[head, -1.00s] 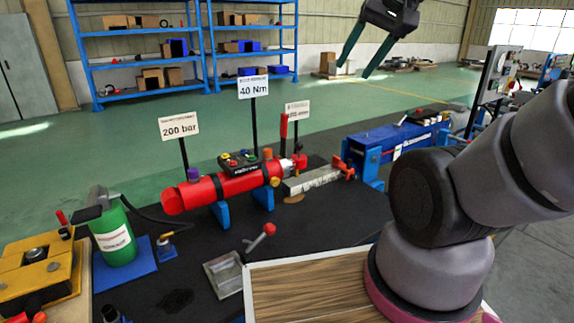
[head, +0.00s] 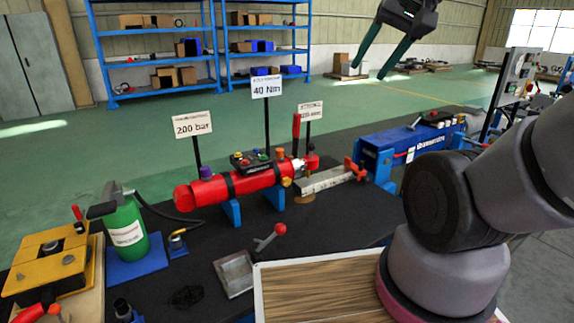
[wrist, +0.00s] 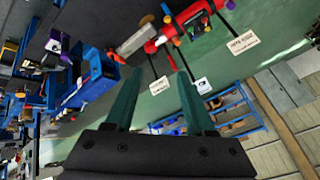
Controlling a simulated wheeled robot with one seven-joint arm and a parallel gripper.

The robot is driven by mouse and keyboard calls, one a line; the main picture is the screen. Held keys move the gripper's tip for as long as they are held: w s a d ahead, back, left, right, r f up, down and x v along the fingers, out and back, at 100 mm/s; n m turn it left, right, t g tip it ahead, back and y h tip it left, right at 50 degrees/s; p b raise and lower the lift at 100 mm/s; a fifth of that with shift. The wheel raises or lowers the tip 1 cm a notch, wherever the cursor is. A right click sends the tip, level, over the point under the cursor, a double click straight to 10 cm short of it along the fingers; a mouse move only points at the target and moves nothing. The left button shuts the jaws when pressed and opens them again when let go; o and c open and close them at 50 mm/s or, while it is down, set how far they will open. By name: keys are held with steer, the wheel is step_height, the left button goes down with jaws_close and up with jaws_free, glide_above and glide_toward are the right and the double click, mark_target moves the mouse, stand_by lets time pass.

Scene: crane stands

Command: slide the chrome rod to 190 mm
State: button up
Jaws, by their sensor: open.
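A red cylinder (head: 240,183) lies on blue supports on the dark bench; it also shows at the top of the wrist view (wrist: 186,20). A short bright metal piece, which looks like the chrome rod (head: 298,168), shows at its right end beside a red fitting. A long grey bar (head: 325,181) runs on to the right from there, with a red-orange clamp (head: 354,168) at its far end. My gripper (head: 371,73) is open and empty, high above and to the right of the cylinder. Its two green fingers stand apart in the wrist view (wrist: 157,72).
Signs reading 200 bar (head: 193,125) and 40 Nm (head: 266,86) stand on posts behind the cylinder; a third sign (head: 311,110) is hard to read. A green bottle-shaped unit (head: 127,234) stands left, a red-knobbed lever (head: 270,237) in front. A blue unit (head: 405,148) stands right.

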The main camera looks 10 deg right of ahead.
steer(key=shift+o, duration=1.2)
steer(key=shift+w, duration=0.1)
steer(key=w+f+g+h, duration=0.15)
steer(key=w+g, duration=0.25)
steer(key=w, duration=1.6)
steer(key=w+a+f+g, duration=0.1)
steer(key=w+f+g, duration=0.1)
steer(key=w+f, duration=0.8)
steer(key=shift+g+h, duration=0.25)
steer(key=shift+g, duration=0.35)
steer(key=w+f, duration=0.2)
steer(key=f, duration=0.5)
steer(key=w+f, duration=0.3)
steer(key=f, duration=0.4)
steer(key=w+f, duration=0.3)
steer(key=f, duration=0.4)
steer(key=shift+w+a, duration=0.1)
steer(key=shift+a, duration=0.2)
jaws_close()
